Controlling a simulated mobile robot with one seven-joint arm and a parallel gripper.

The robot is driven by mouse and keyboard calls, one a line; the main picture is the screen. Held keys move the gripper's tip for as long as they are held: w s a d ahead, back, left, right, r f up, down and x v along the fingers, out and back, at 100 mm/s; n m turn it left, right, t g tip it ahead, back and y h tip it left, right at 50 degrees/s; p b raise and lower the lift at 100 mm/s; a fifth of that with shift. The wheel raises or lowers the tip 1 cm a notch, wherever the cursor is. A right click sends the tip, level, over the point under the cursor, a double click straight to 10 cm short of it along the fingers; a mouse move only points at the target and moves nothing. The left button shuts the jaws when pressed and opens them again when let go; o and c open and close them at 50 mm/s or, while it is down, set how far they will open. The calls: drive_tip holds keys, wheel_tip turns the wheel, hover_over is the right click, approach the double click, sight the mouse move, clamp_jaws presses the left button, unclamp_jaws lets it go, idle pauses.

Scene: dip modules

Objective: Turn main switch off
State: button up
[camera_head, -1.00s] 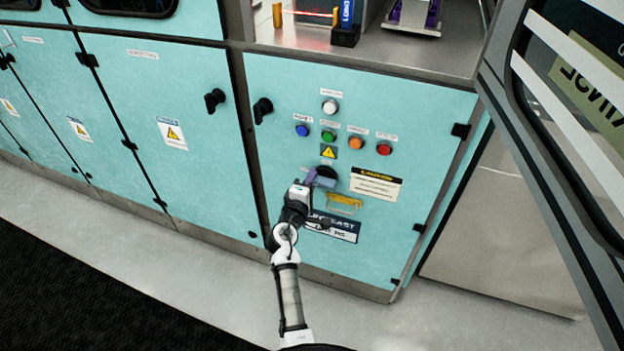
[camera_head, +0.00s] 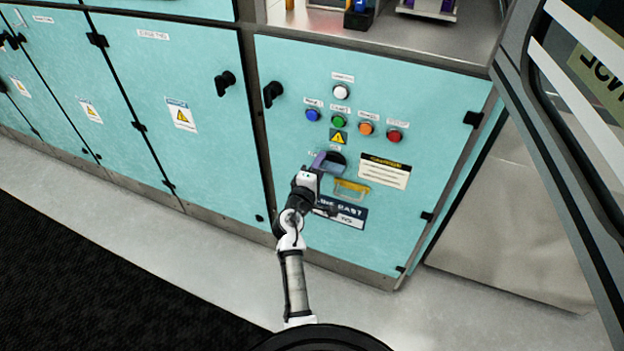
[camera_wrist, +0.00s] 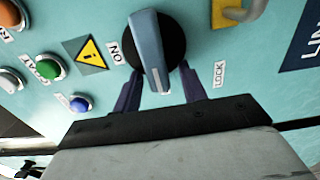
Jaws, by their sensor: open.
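The main switch is a rotary knob with a grey-blue handle (camera_wrist: 151,45) on a round black base (camera_wrist: 178,40), fixed to the teal cabinet door. In the wrist view, an ON label (camera_wrist: 117,53) is left of it and a LOCK label (camera_wrist: 219,74) is right and below. The handle lies nearly upright in that view, across the direction of the ON label. My gripper (camera_wrist: 160,82) is open, with its purple fingers on either side of the handle's lower end. Contact cannot be told. In the head view, my gripper (camera_head: 319,164) partly hides the switch (camera_head: 336,160).
A dark-framed panel (camera_head: 585,120) stands at the right. The grey floor before the cabinet is clear.

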drive_tip(key=b+v, duration=0.2)
drive_tip(key=v, duration=1.1)
drive_tip(key=shift+b, duration=0.35)
